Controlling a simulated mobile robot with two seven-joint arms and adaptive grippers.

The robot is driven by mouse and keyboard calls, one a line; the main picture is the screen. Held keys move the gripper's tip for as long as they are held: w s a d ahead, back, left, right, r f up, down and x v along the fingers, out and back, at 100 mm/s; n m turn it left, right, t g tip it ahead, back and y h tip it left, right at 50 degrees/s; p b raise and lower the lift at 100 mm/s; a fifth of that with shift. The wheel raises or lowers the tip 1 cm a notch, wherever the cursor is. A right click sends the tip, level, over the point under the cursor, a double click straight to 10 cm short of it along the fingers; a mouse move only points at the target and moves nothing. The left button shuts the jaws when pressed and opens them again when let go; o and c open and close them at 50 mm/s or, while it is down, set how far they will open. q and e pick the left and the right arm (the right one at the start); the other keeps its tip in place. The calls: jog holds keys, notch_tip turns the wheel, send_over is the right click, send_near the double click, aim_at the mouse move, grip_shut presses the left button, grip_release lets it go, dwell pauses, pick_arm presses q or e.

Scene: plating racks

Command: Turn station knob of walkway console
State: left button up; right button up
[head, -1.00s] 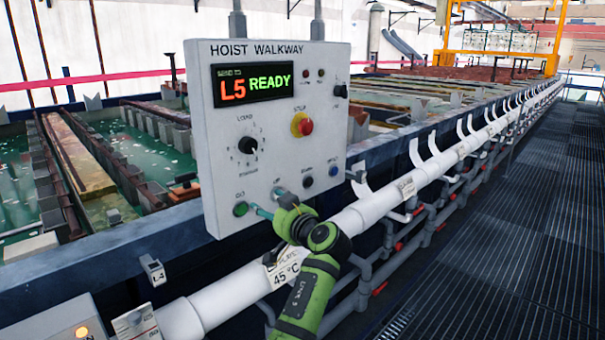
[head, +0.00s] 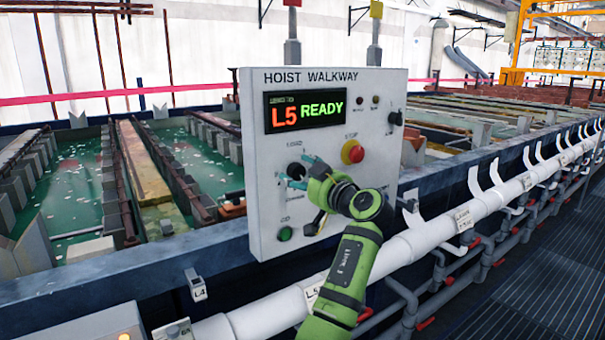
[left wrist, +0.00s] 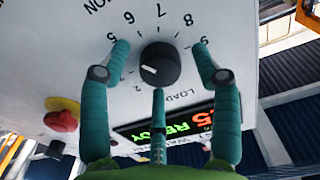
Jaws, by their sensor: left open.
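The walkway console (head: 335,85) is a pale upright panel headed HOIST WALKWAY, with a display reading L5 READY. Its black station knob (head: 296,171) sits at the left, partly covered by my fingers. In the left wrist view the knob (left wrist: 160,64) has a white pointer mark and a ring of numbers around it. My left gripper (head: 313,172) is in front of the knob, open. In the wrist view its teal fingers stand left, right and below the knob, apart from its sides. Whether the lower fingertip touches it, I cannot tell.
A red stop button (head: 353,152) on a yellow base lies right of the knob. A green button (head: 285,233) is below it, and another black knob (head: 395,118) is at upper right. A white pipe (head: 400,245) runs below the console. Tanks (head: 75,165) lie behind.

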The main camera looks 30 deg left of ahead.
pick_arm(q)
jog(key=shift+c, duration=0.8)
jog(key=c, duration=1)
